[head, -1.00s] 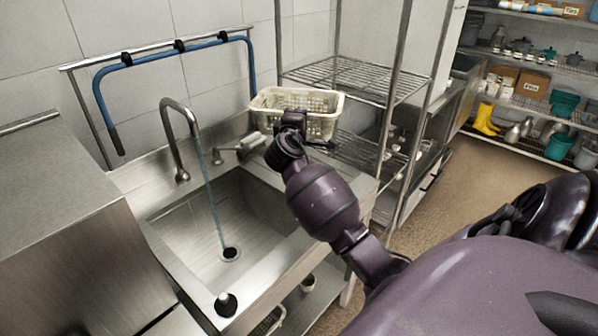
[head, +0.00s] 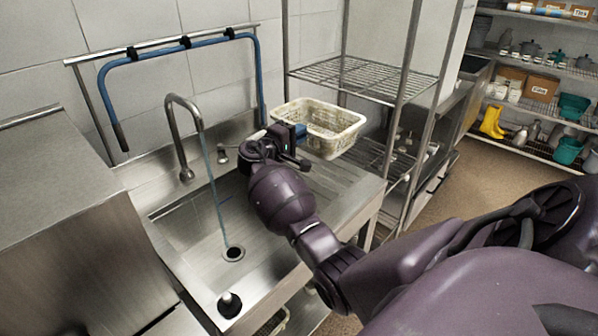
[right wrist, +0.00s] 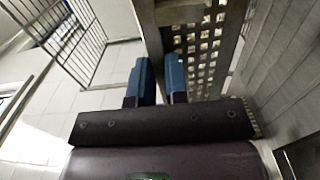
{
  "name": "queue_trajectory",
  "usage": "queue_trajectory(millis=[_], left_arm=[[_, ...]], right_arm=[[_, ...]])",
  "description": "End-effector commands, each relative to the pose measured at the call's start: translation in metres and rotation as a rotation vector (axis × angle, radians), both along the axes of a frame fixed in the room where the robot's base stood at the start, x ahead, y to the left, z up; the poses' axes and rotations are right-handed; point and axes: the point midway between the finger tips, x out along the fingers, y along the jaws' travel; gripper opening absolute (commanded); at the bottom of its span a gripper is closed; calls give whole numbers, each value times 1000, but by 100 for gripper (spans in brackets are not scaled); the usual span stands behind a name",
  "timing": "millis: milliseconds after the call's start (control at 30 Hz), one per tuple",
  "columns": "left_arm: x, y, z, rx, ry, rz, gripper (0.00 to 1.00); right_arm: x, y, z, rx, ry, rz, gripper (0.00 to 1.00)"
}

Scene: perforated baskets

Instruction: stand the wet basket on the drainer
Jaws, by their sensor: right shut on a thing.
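The cream perforated basket (head: 340,140) is at the back right of the sink, open side up and slightly tilted. My right gripper (head: 301,131) is shut on the near left side of its rim. In the right wrist view, the blue fingers of the gripper (right wrist: 158,80) are on either side of the edge of the basket (right wrist: 205,55). The drainer (head: 340,184), a ribbed steel board, lies right of the sink bowl. The basket appears to be held above its back part; the gap is hard to judge. My left gripper is out of view.
A steel sink (head: 215,225) with running water from the tap (head: 183,130) lies left of the drainer. A wire shelf rack (head: 365,78) stands close behind and right of the basket. The front of the drainer is clear.

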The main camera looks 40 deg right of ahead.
Motion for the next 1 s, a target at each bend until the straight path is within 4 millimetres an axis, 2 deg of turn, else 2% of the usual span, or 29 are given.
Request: queue_trajectory(millis=[100, 300, 567, 800, 1000], left_arm=[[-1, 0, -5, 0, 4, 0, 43], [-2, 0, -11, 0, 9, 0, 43], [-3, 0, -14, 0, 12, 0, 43], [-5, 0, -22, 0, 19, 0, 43], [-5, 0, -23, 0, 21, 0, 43]], right_arm=[[0, 0, -28, 0, 4, 1, 0], [0, 1, -66, 0, 3, 2, 0], [1, 0, -85, 0, -1, 2, 0], [0, 0, -118, 0, 1, 3, 0], [0, 0, -125, -1, -3, 3, 0]])
